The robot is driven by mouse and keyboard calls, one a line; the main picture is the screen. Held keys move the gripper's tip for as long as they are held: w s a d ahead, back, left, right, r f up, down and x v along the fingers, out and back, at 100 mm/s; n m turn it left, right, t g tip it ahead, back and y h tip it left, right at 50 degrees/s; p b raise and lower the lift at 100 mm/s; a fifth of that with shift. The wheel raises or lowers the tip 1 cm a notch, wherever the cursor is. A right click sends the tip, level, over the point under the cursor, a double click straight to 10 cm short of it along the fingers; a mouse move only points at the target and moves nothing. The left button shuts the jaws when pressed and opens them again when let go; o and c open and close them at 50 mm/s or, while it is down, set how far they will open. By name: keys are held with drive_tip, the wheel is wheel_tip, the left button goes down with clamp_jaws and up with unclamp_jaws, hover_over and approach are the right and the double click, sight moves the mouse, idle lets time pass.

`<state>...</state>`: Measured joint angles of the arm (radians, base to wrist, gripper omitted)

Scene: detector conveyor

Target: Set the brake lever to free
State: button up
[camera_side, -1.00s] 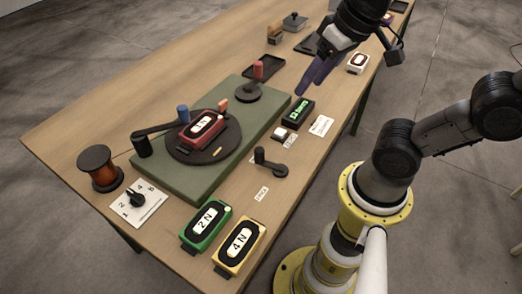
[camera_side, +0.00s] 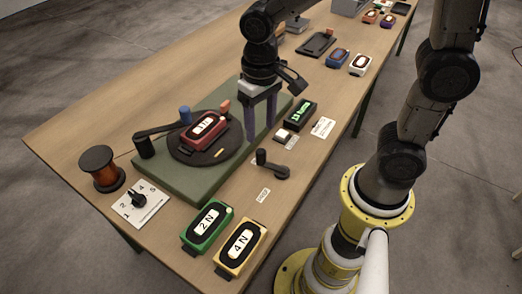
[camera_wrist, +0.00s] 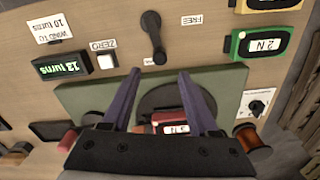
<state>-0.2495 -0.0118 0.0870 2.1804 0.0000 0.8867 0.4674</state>
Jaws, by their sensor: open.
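The brake lever is a short black lever (camera_side: 272,166) on the bare wood in front of the green board. In the wrist view the lever (camera_wrist: 154,38) points toward the board, its tip beside a small label (camera_wrist: 148,61) I cannot read. The FREE label (camera_wrist: 190,20) lies to one side of its round base; it shows in the side view too (camera_side: 263,195). My gripper (camera_side: 261,132) points down, open and empty, over the board's near edge. In the wrist view the fingers (camera_wrist: 160,73) are spread and their tips are apart from the lever.
The green board (camera_side: 192,183) carries a turntable with a red meter (camera_side: 205,131) and a crank with a blue knob (camera_side: 185,114). A turns display (camera_side: 296,114) and a white button (camera_side: 282,135) sit beyond the lever. Green (camera_side: 207,224) and yellow (camera_side: 240,247) meters stand nearer.

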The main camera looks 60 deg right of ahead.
sight(261, 151)
wheel_tip(261, 151, down, 9)
drive_tip(key=shift+r, duration=0.1)
drive_tip(key=shift+c, duration=0.2)
clamp_jaws()
idle(0.3)
